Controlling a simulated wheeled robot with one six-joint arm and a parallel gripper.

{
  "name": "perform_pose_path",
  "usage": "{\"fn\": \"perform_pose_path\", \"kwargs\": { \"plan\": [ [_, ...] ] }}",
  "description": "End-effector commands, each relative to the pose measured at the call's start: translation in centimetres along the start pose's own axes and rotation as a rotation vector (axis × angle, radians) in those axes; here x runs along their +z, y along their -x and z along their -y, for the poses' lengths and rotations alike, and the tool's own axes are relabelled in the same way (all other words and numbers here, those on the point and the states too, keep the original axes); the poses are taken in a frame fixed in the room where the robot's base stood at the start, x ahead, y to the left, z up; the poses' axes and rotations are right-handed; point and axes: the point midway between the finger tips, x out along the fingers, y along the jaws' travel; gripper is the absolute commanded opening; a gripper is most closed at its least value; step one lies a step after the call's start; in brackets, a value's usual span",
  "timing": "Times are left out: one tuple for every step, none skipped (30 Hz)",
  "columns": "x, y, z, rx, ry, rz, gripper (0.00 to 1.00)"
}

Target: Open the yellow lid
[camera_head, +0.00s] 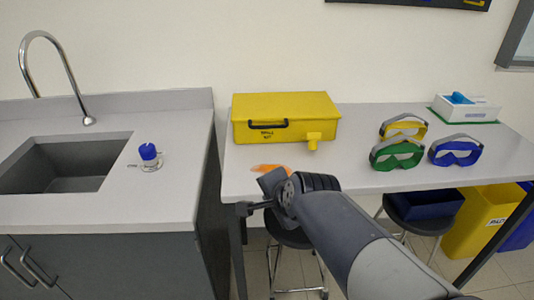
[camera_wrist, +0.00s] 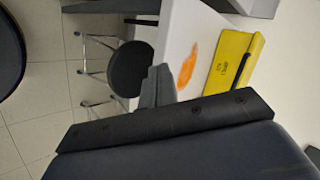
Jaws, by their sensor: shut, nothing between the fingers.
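The yellow box (camera_head: 275,133) stands on the light grey table, with its yellow lid (camera_head: 285,104) lying shut on top. A black handle (camera_head: 268,124) shows on its front, above dark lettering. A small yellow block or spout (camera_head: 313,140) sticks out at the front right. In the wrist view the box (camera_wrist: 232,62) is at the upper right, seen partly. My gripper (camera_wrist: 158,85) is shut and empty. In the head view it is by the table's front edge, in front of the box and apart from it.
An orange patch (camera_head: 271,168) lies on the table between my gripper and the box. Yellow (camera_head: 404,128), green (camera_head: 397,154) and blue (camera_head: 455,152) goggles stand to the right, with a white box (camera_head: 465,109) behind. Stools (camera_head: 290,231) are below. A sink (camera_head: 65,165) is left.

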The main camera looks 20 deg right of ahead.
Motion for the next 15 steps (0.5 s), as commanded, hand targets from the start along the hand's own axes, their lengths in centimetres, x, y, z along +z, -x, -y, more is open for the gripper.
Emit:
{"fn": "perform_pose_path", "kwargs": {
  "plan": [
    [-0.1, -2.0, -0.3, -0.049, -0.094, -0.012, 0.00],
    [-0.2, -2.5, 0.1, -0.082, -0.159, -0.018, 0.00],
    [-0.5, -3.1, 0.7, -0.125, -0.243, -0.025, 0.00],
    [-0.8, -3.6, 1.1, -0.158, -0.306, -0.029, 0.00],
    [-1.0, -4.1, 1.5, -0.191, -0.371, -0.030, 0.00],
    [-1.3, -4.7, 2.0, -0.234, -0.455, -0.031, 0.00],
    [-1.6, -5.0, 2.4, -0.268, -0.520, -0.030, 0.00],
    [-1.8, -5.4, 2.7, -0.301, -0.584, -0.028, 0.00],
    [-2.2, -5.9, 3.2, -0.346, -0.668, -0.022, 0.00],
    [-2.5, -6.2, 3.4, -0.379, -0.733, -0.016, 0.00],
    [-2.8, -6.6, 3.7, -0.412, -0.796, -0.009, 0.00],
    [-3.2, -7.0, 4.1, -0.457, -0.881, 0.002, 0.00],
    [-3.5, -7.3, 4.3, -0.491, -0.945, 0.012, 0.00],
    [-3.9, -7.5, 4.6, -0.526, -1.008, 0.024, 0.00],
    [-4.3, -7.9, 4.8, -0.571, -1.092, 0.041, 0.00]
  ]
}}
